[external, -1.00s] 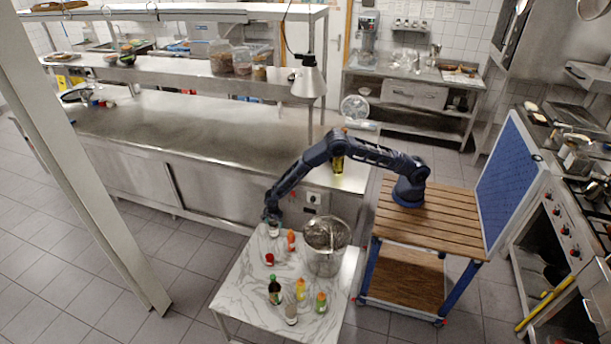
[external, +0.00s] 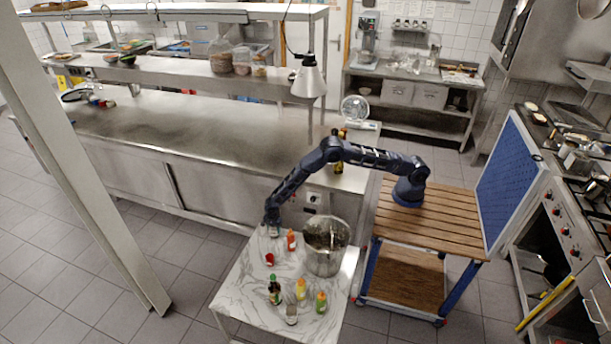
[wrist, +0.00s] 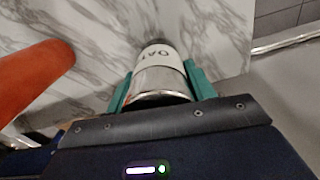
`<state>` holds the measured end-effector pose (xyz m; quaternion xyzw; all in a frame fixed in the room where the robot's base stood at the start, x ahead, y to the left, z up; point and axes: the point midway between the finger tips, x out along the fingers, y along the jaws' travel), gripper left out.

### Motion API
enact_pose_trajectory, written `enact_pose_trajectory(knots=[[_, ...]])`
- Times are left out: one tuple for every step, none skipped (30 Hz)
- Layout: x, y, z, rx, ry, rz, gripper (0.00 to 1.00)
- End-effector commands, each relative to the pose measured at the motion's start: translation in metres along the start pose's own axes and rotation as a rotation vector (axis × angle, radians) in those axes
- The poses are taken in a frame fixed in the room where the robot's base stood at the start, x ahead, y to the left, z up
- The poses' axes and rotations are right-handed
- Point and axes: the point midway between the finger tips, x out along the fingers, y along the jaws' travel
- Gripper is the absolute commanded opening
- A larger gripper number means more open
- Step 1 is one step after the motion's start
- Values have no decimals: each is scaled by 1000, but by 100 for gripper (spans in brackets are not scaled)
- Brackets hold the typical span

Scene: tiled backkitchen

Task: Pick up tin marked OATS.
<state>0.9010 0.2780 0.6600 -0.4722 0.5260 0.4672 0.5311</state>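The tin marked OATS (wrist: 158,82) is a metal cylinder with a white label; the letters "OAT" show in the wrist view. It stands on the marble-topped table, near its far left corner in the external view, where it is small and mostly hidden under my gripper (external: 271,223). In the wrist view the teal fingers of my gripper (wrist: 159,68) lie along both sides of the tin, and their tips appear to touch it. No clear gap shows on either side. The tin's base is hidden.
An orange bottle (wrist: 35,78) stands close beside the gripper. A large steel pot (external: 326,252) stands to the right. A red-topped item (external: 269,259) is nearer the front, with a dark bottle (external: 275,291) and several others along the table's front. The front left tabletop is clear.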

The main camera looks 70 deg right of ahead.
Motion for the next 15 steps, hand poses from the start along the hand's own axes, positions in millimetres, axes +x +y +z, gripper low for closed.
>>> enact_pose_trajectory(knots=[[0,0,0,0,0,0,34],[0,0,0,0,0,0,28],[0,0,0,0,0,0,20],[-1,0,0,0,0,-1,20],[-1,0,0,0,0,-1,20],[-1,0,0,0,0,-1,20],[-1,0,0,0,0,-1,20],[-1,0,0,0,0,-1,20],[-1,0,0,0,0,-1,20],[-1,-1,0,0,0,-1,20],[-2,-1,0,0,0,-1,20],[-4,-1,0,0,-1,-2,20],[-6,-1,0,0,-1,-2,20],[-8,-1,0,0,-1,-2,20],[-13,-1,0,0,-1,-3,20]])
